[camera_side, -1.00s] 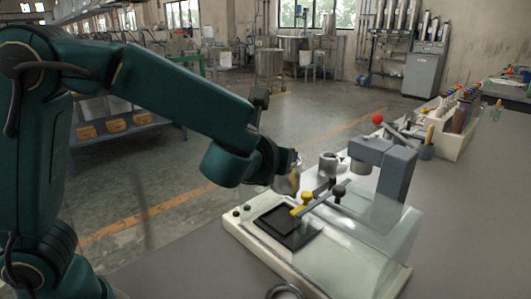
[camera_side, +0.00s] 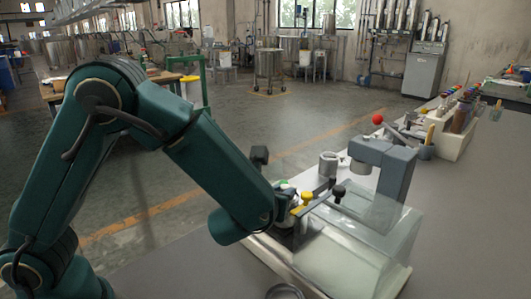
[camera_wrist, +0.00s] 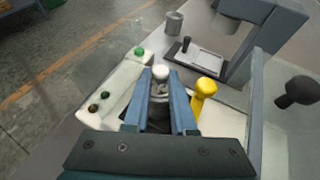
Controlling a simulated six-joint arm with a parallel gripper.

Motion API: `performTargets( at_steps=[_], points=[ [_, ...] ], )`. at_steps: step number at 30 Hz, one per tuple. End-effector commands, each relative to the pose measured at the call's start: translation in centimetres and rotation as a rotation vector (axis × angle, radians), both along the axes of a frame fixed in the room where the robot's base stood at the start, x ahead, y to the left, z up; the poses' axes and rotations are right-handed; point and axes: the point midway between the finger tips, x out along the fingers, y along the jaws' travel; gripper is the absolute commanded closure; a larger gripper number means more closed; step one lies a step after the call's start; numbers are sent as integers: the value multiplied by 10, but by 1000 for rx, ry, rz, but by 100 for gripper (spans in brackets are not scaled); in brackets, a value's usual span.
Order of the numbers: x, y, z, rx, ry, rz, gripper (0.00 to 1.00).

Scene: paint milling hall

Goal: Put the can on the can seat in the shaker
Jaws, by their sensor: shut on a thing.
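The gripper is at the left part of the shaker (camera_side: 270,250), a pale base with a clear cover (camera_side: 355,248). The black can seat is hidden behind my wrist and gripper, so I cannot tell whether the can touches it. A yellow-ended clamp lever (camera_wrist: 204,92) stands just right of the fingers.
A black knob (camera_side: 338,191) is beside the lever. Behind the shaker stand a grey metal cup (camera_side: 328,164) and a grey press-like device (camera_side: 396,172) with a red ball (camera_side: 377,119). A dark ring-shaped item (camera_side: 285,291) lies at the front.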

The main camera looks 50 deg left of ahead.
Motion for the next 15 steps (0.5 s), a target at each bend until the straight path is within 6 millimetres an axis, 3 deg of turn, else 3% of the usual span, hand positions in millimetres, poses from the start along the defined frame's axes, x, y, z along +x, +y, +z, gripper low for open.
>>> performTargets(
  at_steps=[3, 4, 6, 15],
  points=[
    [0, 0, -3, 1, -1, 1, 100],
    [0, 0, -3, 0, 0, 1, 68],
    [0, 0, -2, 0, 0, 1, 46],
    [0, 0, -2, 0, 0, 1, 46]
  ],
)
